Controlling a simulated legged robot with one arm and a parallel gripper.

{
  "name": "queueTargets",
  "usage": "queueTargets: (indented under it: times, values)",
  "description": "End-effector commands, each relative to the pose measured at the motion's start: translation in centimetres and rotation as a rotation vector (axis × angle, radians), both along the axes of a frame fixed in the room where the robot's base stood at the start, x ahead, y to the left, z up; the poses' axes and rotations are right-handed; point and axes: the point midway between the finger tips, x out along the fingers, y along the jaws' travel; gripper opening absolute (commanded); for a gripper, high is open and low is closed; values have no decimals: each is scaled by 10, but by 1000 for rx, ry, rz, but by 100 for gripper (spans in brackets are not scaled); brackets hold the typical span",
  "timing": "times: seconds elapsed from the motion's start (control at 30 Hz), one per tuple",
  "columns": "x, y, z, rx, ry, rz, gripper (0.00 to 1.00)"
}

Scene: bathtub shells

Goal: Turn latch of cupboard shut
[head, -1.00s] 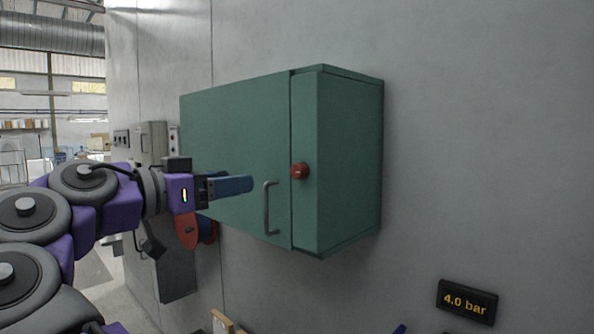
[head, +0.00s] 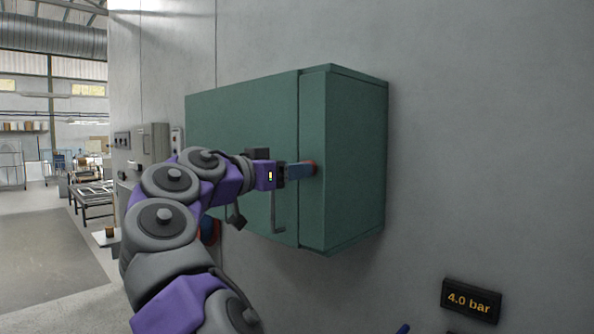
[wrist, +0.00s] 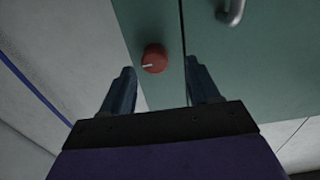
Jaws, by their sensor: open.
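The green cupboard (head: 245,125) hangs on the grey wall, its door lying flush with the frame. Its red round latch knob (wrist: 154,58) sits on the frame strip beside the door seam and bears a pale line mark. In the head view the knob (head: 312,166) is mostly hidden behind my fingers. My gripper (wrist: 158,85) is open and empty, its two blue fingers pointing at the cupboard. In the wrist view the knob shows between and just beyond the fingertips, nearer the left one; whether they touch it I cannot tell. My gripper (head: 303,170) also shows in the head view.
A grey bar handle (head: 276,213) stands out from the door just below my wrist, and its end (wrist: 232,12) shows in the wrist view. A 4.0 bar display (head: 471,301) is on the wall at lower right. The wall right of the cupboard is clear.

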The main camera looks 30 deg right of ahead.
Motion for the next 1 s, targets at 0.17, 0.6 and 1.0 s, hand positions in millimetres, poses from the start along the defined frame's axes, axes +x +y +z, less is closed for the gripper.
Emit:
queueTargets:
  times: [0.17, 0.6, 1.0]
  values:
    - [3, -22, -1, 7, 1, -6, 61]
    - [4, -23, 0, 5, 0, -4, 49]
    - [5, -22, -1, 4, 0, -2, 11]
